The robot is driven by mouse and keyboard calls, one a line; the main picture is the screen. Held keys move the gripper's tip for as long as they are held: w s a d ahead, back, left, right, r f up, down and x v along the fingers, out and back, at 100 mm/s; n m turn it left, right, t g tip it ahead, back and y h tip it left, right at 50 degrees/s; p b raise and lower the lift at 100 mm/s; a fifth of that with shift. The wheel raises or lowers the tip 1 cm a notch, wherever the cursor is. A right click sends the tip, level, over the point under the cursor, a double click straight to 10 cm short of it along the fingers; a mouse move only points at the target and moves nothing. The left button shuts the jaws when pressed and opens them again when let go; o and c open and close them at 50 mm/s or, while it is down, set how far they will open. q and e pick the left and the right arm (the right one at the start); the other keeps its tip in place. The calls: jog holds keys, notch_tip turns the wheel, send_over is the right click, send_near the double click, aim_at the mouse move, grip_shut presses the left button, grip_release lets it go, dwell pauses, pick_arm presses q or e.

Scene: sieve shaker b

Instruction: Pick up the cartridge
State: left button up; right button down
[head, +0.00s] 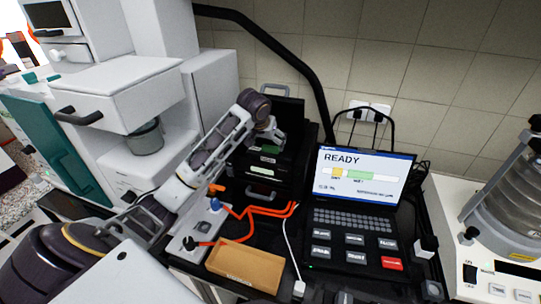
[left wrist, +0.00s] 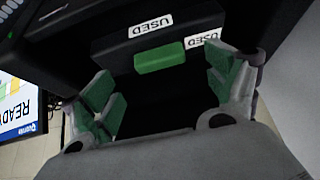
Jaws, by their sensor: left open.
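No part is plainly marked as the cartridge. A black unit (left wrist: 110,42) with USED labels and a green block (left wrist: 160,57) lies ahead of my left gripper in the left wrist view. In the head view, the black stacked box (head: 285,112) behind my left gripper (head: 274,136) shows a small green label. My left gripper also shows in the left wrist view (left wrist: 165,87), its green-padded fingers spread on either side of a dark gap with nothing held. I cannot tell whether the fingers touch the unit. My right gripper is out of view.
A laptop (head: 355,215) reading READY stands to the right of the box. Orange tubes (head: 262,211) and a brown tray (head: 245,265) lie in front. A white machine (head: 120,95) stands at left, a sieve shaker (head: 510,200) at far right. A tiled wall closes the back.

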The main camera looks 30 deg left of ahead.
aim_at(270, 147)
pick_arm(q)
jog(key=shift+p+x, duration=0.55)
jog(key=shift+x, duration=1.6)
jog(key=shift+w+r, duration=0.1)
jog(key=c, duration=1.9)
